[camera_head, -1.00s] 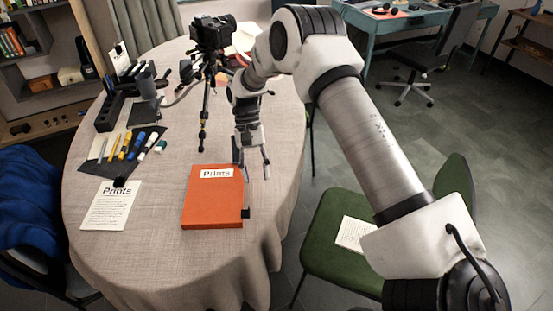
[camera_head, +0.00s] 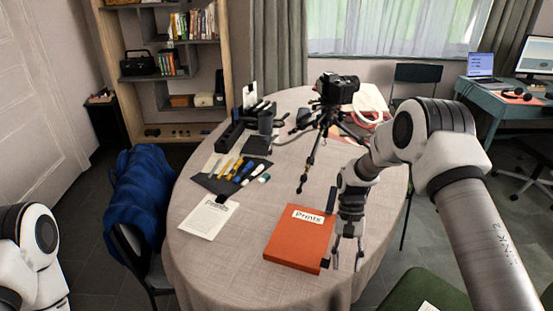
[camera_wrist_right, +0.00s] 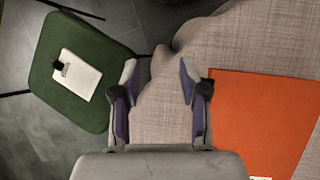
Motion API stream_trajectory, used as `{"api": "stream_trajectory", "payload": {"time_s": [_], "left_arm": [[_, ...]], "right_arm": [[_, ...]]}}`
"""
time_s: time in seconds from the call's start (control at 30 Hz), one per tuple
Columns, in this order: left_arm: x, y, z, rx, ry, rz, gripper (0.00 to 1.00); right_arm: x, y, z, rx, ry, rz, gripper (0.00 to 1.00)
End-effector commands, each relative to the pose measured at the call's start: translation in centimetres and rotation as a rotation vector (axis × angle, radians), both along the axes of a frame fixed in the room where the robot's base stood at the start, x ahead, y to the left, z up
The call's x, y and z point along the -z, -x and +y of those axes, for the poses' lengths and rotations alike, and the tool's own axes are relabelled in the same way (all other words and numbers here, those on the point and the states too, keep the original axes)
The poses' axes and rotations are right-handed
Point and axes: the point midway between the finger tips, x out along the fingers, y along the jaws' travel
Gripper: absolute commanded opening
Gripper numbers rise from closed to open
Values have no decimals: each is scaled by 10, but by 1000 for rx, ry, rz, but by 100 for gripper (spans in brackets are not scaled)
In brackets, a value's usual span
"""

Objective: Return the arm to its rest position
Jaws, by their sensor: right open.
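My right gripper (camera_head: 347,262) hangs fingers-down over the right part of the round table, just right of the orange Prints book (camera_head: 298,242). Its fingers are apart with nothing between them. In the right wrist view, the open fingers (camera_wrist_right: 158,78) frame bare tablecloth, and the orange book (camera_wrist_right: 258,115) lies to their right, clear of them. My right arm (camera_head: 487,230) reaches in from the right. Part of my left arm (camera_head: 30,255) shows at the lower left; its gripper is out of view.
The round table (camera_head: 215,270) holds a camera on a tripod (camera_head: 338,90), a printed sheet (camera_head: 208,217), several markers (camera_head: 240,170) and a dark organizer (camera_head: 230,137). A chair with a blue cloth (camera_head: 150,205) stands left; a green chair (camera_wrist_right: 80,75) stands beside the table.

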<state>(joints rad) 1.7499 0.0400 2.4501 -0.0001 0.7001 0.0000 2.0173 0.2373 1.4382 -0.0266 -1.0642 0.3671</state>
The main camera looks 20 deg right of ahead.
Motion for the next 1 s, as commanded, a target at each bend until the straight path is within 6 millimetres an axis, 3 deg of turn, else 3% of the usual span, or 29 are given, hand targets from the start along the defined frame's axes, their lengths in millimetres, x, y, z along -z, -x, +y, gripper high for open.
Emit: {"api": "stream_trajectory", "payload": {"time_s": [0.1, 0.17, 0.27, 0.4, 0.5, 0.57, 0.67, 0.87, 1.0], "left_arm": [[0, 0, 0, 0, 0, 0, 40], [0, 0, 0, 0, 0, 0, 40], [0, 0, 0, 0, 0, 0, 40], [0, 0, 0, 0, 0, 0, 40], [0, 0, 0, 0, 0, 0, 40], [0, 0, 0, 0, 0, 0, 40], [0, 0, 0, 0, 0, 0, 40], [0, 0, 0, 0, 0, 0, 40], [0, 0, 0, 0, 0, 0, 40]], "right_arm": [[14, 10, 3, -10, 5, 34, 44], [28, 29, 10, -28, 6, 89, 44], [58, 93, 29, -68, 3, 219, 44], [114, 206, 55, -169, -3, 216, 44], [133, 265, 64, -256, -12, 100, 44], [136, 287, 67, -306, -13, 7, 44], [133, 295, 68, -382, -3, -179, 44], [132, 252, 66, -470, 42, -477, 44], [132, 246, 66, -489, 45, -507, 44]]}}
